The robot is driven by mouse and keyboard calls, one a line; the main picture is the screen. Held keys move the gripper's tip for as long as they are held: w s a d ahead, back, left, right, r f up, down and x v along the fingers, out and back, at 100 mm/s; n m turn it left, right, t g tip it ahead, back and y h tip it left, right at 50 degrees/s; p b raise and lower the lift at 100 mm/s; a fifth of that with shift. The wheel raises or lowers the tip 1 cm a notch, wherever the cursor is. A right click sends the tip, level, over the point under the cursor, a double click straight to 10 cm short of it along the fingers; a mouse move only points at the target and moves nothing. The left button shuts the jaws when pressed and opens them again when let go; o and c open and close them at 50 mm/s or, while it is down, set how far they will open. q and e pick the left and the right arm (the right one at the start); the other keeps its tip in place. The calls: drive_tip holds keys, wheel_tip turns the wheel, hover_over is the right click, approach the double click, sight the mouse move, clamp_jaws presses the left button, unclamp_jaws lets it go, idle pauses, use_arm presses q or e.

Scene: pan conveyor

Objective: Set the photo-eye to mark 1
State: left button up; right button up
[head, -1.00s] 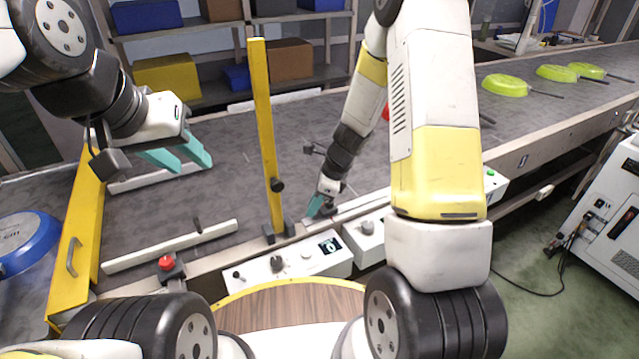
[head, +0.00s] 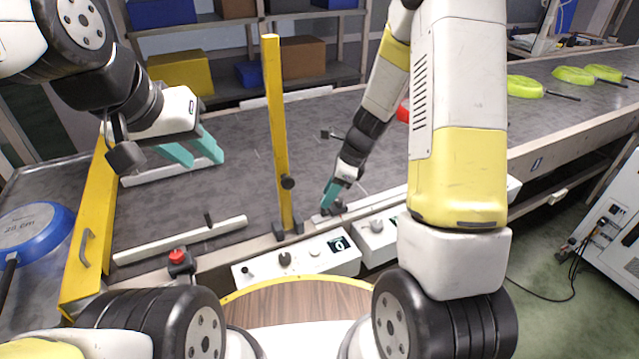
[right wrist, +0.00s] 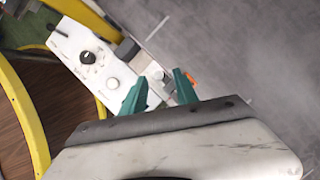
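My right gripper (head: 329,203) reaches down to the near edge of the conveyor, just right of the yellow post (head: 277,130). In the right wrist view its two teal fingers (right wrist: 160,88) are apart. A small pale knob-like part (right wrist: 156,72) shows near the fingertips, with an orange bit (right wrist: 191,79) by the right finger. I cannot tell for sure which part is the photo-eye, and no numbered mark is readable. Small dark and grey parts (head: 321,218) sit on the rail below the gripper. My left gripper (head: 193,156) is open and empty above the belt at the left.
White control boxes (head: 300,262) with knobs and a small display line the near edge. A red button (head: 178,257) and a yellow gate (head: 88,240) are at the left. A blue pan (head: 30,232) lies far left; green pans (head: 524,86) lie far right. The middle belt is clear.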

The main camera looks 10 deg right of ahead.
drive_tip(key=shift+v, duration=1.85)
wheel_tip(320, 180, up, 8)
drive_tip(key=n, duration=0.4)
hover_over(334, 212)
drive_tip(key=s, duration=0.2)
drive_tip(key=s+r+n+t, duration=0.2)
drive_tip(key=s+r+n, duration=0.5)
drive_tip(key=r, duration=0.2)
drive_tip(key=s+d+r+n+t+h, duration=0.2)
drive_tip(key=s+r+n, duration=0.4)
drive_tip(key=s+n, duration=0.4)
drive_tip(key=shift+s+d+r+t, duration=0.25)
drive_tip(key=shift+d+r+t, duration=0.2)
drive_tip(key=shift+d, duration=0.45)
drive_tip(key=shift+o, duration=0.4)
